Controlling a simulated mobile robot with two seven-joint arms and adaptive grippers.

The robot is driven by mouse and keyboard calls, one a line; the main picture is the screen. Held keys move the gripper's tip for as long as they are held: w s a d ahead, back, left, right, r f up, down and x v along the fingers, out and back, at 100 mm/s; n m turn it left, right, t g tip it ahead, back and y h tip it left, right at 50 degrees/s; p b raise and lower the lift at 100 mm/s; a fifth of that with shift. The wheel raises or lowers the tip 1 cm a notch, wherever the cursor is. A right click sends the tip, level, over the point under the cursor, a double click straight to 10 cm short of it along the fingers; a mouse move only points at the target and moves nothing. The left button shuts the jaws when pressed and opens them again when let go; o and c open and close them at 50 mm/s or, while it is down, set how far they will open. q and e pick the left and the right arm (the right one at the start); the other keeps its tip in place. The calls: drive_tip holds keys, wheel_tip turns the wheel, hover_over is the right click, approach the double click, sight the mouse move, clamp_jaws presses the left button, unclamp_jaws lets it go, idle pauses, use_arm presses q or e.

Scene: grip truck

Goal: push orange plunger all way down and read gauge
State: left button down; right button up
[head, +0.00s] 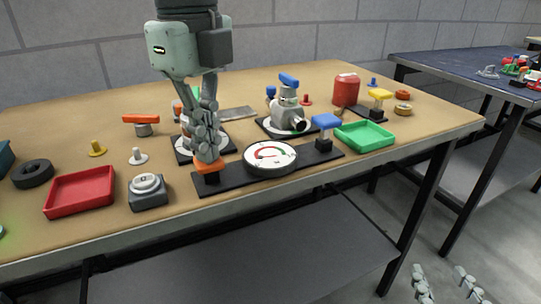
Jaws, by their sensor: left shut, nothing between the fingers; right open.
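The orange plunger (209,168) stands at the left end of a black base plate (225,181) near the table's front edge. My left gripper (209,158) is shut and points down, its fingertips at the top of the orange plunger and partly covering it. I cannot tell how far down the plunger is. The round gauge (270,157) has a white face with a red and green arc and sits mid-plate; its needle is too small to read. A blue plunger (326,123) stands at the plate's right end. My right gripper (445,285) is open at the bottom right, away from the table.
A red tray (80,193) and a grey button box (149,191) lie to the left. A green tray (365,136) lies right of the plate. A grey valve (288,108) with a blue handle and a red canister (346,90) stand behind.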

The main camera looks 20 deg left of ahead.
idle(0.5)
use_arm(q)
drive_tip(key=shift+r+p, duration=1.15)
drive_tip(key=shift+r, duration=0.95)
wheel_tip(320, 180, up, 5)
drive_tip(key=p, duration=0.3)
drive_tip(key=shift+f, duration=0.1)
